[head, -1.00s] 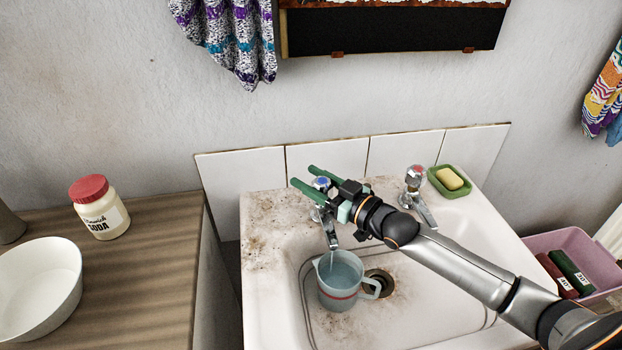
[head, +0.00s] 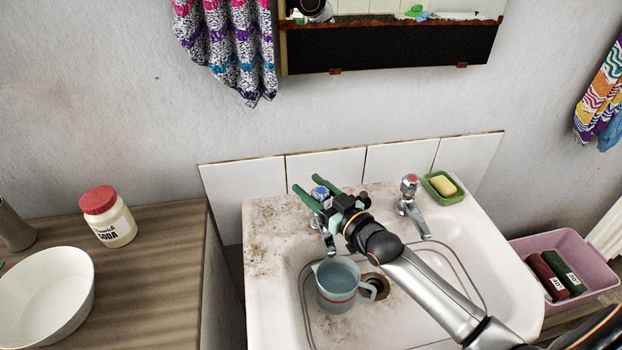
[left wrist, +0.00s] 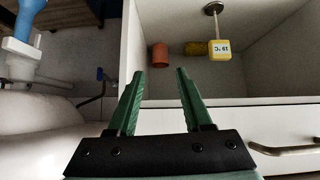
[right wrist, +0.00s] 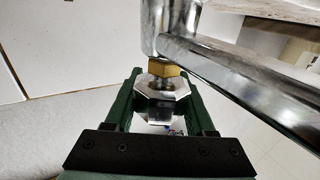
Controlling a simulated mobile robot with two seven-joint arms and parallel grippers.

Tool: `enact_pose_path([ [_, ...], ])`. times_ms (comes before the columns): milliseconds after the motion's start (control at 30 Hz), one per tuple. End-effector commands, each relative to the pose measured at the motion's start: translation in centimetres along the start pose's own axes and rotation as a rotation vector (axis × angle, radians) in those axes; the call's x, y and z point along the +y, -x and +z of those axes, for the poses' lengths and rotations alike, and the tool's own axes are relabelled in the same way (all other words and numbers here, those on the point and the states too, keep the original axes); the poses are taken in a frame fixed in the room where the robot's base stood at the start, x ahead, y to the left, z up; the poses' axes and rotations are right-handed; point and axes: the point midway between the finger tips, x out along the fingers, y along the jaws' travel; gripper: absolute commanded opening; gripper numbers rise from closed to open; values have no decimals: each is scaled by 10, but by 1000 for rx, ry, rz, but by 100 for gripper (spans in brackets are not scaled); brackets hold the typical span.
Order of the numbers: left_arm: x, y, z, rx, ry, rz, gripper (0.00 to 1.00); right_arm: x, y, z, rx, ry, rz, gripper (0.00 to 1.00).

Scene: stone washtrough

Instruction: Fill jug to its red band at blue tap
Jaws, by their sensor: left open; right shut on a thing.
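The pale translucent jug (head: 335,297) with a red band stands upright in the basin under the blue tap's spout (head: 328,240). Water shows inside it; I cannot tell exactly how its level meets the band. No stream shows between spout and jug. My right gripper (head: 307,184) is shut on the blue-topped tap handle (head: 319,193). In the right wrist view the faceted chrome handle (right wrist: 163,103) sits between the fingers. My left gripper (left wrist: 160,75) is open and empty, outside the head view.
The red-topped tap (head: 410,195) and a green soap dish (head: 440,190) are to the right on the stained sink (head: 268,285). A pink tub (head: 590,255) stands beyond. A white bowl (head: 45,300) and soda jar (head: 108,217) are on the left counter.

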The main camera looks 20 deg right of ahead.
Motion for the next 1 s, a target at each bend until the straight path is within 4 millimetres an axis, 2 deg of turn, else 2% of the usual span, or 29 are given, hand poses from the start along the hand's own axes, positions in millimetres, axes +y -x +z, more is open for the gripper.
enact_pose_path([
  [33, -1, 8, 0, -10, 3, -5, 50, 0, 0, -6, 4, -8, 22, 0],
  [200, -4, 15, -1, -15, 8, -13, 50, 2, 0, -5, 4, -6, 84, 0],
  [700, -3, 16, -5, -9, 11, -13, 50, 4, 0, -2, 3, 1, 116, 0],
  [733, -3, 16, -5, -9, 11, -13, 50, 4, 0, -2, 3, 1, 116, 58],
  [967, -2, 16, -6, -9, 11, -12, 50, 4, 0, -1, 1, 0, 115, 84],
  [1000, -2, 16, -6, -9, 11, -12, 50, 4, 0, -1, 0, 0, 115, 85],
])
